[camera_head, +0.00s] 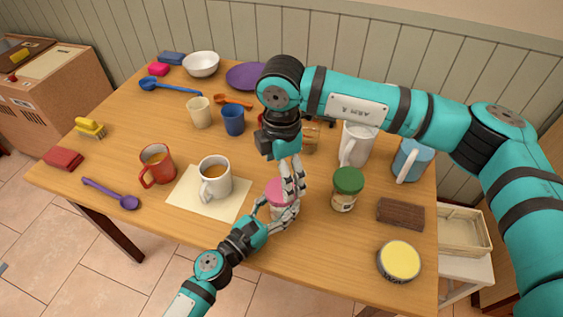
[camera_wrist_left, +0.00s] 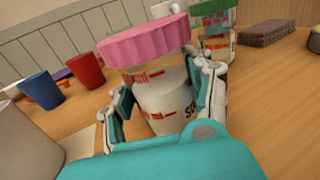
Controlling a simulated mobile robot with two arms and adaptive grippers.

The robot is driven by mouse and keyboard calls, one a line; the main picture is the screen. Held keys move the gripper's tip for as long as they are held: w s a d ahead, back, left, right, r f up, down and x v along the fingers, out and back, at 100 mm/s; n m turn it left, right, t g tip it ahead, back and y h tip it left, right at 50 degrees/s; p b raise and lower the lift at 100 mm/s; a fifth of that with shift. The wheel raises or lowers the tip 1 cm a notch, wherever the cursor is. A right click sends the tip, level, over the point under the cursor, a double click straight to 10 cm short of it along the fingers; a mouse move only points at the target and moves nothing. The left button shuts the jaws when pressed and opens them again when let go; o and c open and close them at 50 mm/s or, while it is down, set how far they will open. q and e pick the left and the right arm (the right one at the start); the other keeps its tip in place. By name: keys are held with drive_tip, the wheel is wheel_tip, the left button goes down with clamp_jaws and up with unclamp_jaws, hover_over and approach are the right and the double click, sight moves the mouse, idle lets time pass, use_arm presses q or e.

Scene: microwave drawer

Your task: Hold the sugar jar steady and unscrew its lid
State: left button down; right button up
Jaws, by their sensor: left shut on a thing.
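The sugar jar (camera_head: 279,212) stands on the table near the front edge, with a ribbed pink lid (camera_head: 275,189) on top. The left wrist view shows its clear body (camera_wrist_left: 165,103) with white contents, red marks and part of a label reading "SU". My left gripper (camera_head: 280,208) is shut on the jar's body, one finger on each side, below the lid. My right gripper (camera_head: 294,180) points down from above at the lid and partly hides it in the head view. No right finger shows on the lid in the left wrist view. Whether the right fingers are parted is unclear.
A green-lidded jar (camera_head: 347,188) stands close to the right. A white mug (camera_head: 214,181) on a cream mat (camera_head: 185,203) stands to the left. A brown block (camera_head: 401,214) and a yellow-topped tin (camera_head: 399,260) lie to the right. Cups and bowls fill the back.

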sight(281, 203)
drive_tip(key=shift+f, duration=2.75)
drive_tip(key=shift+c, duration=0.5)
